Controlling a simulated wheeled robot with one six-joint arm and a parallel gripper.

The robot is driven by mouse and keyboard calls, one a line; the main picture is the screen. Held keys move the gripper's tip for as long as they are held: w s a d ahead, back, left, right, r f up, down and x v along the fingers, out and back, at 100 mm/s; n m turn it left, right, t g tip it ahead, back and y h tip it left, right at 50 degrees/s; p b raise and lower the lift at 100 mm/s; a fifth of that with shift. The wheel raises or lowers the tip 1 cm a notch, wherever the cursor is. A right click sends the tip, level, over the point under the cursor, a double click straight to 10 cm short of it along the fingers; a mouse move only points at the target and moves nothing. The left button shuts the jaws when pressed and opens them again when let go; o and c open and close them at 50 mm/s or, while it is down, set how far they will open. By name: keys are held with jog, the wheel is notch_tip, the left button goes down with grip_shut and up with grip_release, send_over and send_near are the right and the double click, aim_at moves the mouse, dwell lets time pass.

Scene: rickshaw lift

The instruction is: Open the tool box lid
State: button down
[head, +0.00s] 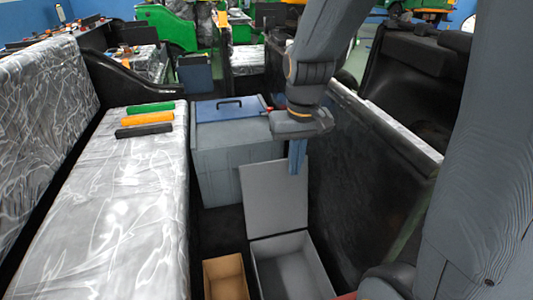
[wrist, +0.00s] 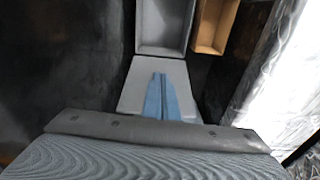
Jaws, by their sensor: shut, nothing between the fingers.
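The grey tool box (head: 290,272) stands on the dark floor, its inside bare. Its light grey lid (head: 272,200) is swung up and stands steeply at the far side of the box. In the wrist view, the box (wrist: 163,30) is at the top and the lid (wrist: 127,95) is below it, behind my fingers. My gripper (head: 297,168) points down near the lid's upper right edge. Its two blue fingers (wrist: 161,78) are shut with nothing between them. I cannot tell whether they touch the lid.
An orange-brown open tray (head: 226,278) is left of the tool box. A grey chest with a blue top (head: 228,108) and black handle stands behind the lid. A silver bench (head: 130,215) carries green, orange and black bars (head: 146,118). A dark panel (head: 350,180) closes the right side.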

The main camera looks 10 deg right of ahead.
jog(key=w+a+f+t+p, duration=0.1)
jog(key=w+f+p, duration=0.1)
jog(key=w+p, duration=0.65)
jog(key=w+a+f+t+p, duration=0.15)
jog(key=w+p, duration=0.25)
jog(key=w, duration=0.9)
notch_tip(320, 180, down, 10)
jog(key=s+p, duration=0.1)
jog(key=p, duration=0.3)
jog(key=shift+d+r+p, duration=0.15)
jog(key=shift+d+p, duration=0.05)
jog(key=shift+p, duration=0.1)
